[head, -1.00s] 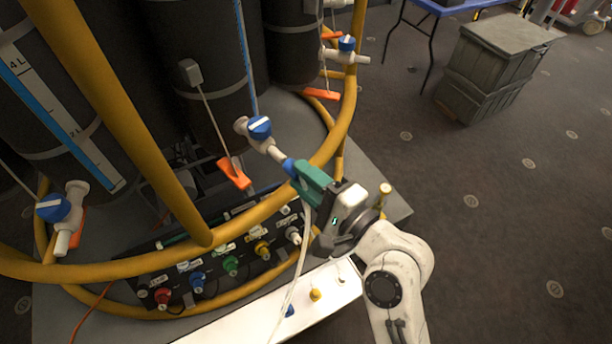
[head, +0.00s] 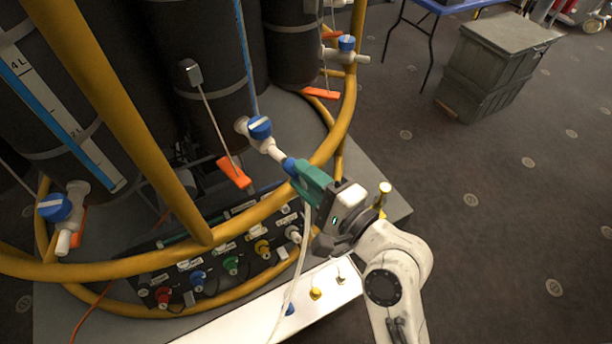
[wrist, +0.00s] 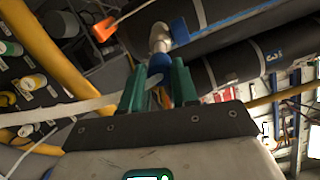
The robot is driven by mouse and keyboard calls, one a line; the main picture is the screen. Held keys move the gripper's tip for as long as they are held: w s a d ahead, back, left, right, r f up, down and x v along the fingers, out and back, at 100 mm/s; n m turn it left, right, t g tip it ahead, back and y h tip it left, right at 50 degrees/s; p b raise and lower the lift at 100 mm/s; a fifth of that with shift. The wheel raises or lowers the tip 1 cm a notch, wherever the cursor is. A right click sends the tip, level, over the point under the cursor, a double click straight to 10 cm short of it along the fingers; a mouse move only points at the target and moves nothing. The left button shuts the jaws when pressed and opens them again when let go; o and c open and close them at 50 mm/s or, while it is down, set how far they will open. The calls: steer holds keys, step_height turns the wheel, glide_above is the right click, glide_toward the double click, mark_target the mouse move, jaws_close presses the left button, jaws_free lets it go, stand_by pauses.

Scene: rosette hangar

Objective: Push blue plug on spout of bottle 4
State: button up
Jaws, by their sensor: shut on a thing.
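My gripper (head: 297,171) has green fingers and is shut on the blue plug (head: 288,165). The plug sits at the lower end of a white spout (head: 271,149) with a blue valve handle (head: 260,127), in line with it and seeming to touch. How far it is on the spout I cannot tell. In the wrist view the blue plug (wrist: 159,67) is between the green fingers (wrist: 158,90), and the white spout (wrist: 160,38) is just beyond. The spout comes from a dark bottle (head: 208,115); I cannot read its number in the head view.
A yellow tube ring (head: 335,140) passes close to my gripper. A pale strap (wrist: 60,114) runs from beside the fingers in the wrist view. A panel with coloured plugs (head: 215,268) lies below. A grey crate (head: 490,70) stands on open carpet at right.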

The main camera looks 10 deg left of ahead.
steer(key=shift+w+a, duration=0.35)
steer(key=shift+a, duration=0.05)
steer(key=o, duration=1.1)
steer(key=shift+c, duration=0.2)
steer(key=shift+d, duration=0.1)
steer(key=b+v, duration=0.2)
steer(key=v, duration=0.8)
steer(key=shift+s+d, duration=0.25)
